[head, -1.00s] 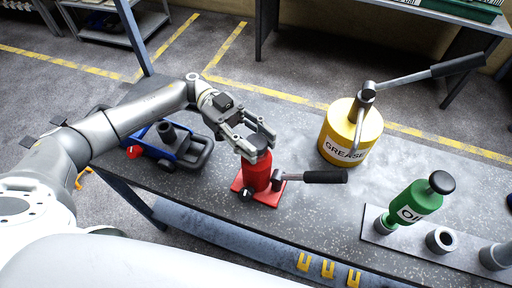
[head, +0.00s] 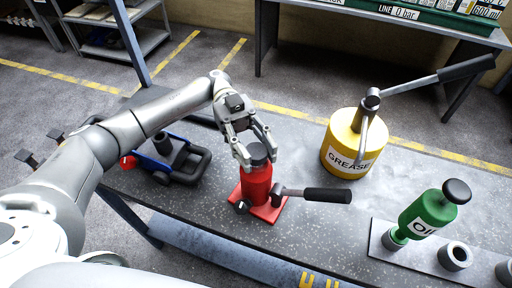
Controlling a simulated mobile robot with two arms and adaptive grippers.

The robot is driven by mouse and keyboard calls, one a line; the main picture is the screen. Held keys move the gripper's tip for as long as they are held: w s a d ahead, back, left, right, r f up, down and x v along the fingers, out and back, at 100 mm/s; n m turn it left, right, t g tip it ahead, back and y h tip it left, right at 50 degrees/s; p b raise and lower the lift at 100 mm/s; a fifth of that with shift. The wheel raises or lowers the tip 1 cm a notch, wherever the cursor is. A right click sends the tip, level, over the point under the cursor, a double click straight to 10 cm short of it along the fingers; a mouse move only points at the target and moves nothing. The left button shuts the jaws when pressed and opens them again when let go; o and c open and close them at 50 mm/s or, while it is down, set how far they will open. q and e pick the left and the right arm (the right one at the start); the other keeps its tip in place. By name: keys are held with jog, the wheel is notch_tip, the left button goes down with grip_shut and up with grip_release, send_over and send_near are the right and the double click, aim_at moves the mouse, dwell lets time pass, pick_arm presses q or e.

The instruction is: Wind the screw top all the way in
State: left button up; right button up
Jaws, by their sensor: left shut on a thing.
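A red bottle jack (head: 256,186) stands upright on its red base plate on the grey bench. Its dark screw top (head: 258,152) shows at the upper end of the body. My left gripper (head: 256,158) comes down from above and is shut on the screw top, with a finger on each side. The jack's black-handled lever (head: 318,194) sticks out to the right. A small dark knob (head: 242,206) sits low at the jack's front left. My right gripper is not in view.
A blue trolley jack (head: 176,158) lies left of the red jack. A yellow grease can (head: 350,148) with a lever stands behind right. A green oil can (head: 426,214) stands on a plate (head: 382,236) at right. The bench (head: 330,236) is clear in front.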

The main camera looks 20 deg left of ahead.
aim_at(256, 150)
pick_arm(q)
jog(key=shift+r, duration=0.2)
dwell(0.5)
jog(key=o, duration=1)
jog(key=shift+f, duration=0.1)
jog(key=shift+o, duration=0.2)
notch_tip(256, 150, up, 10)
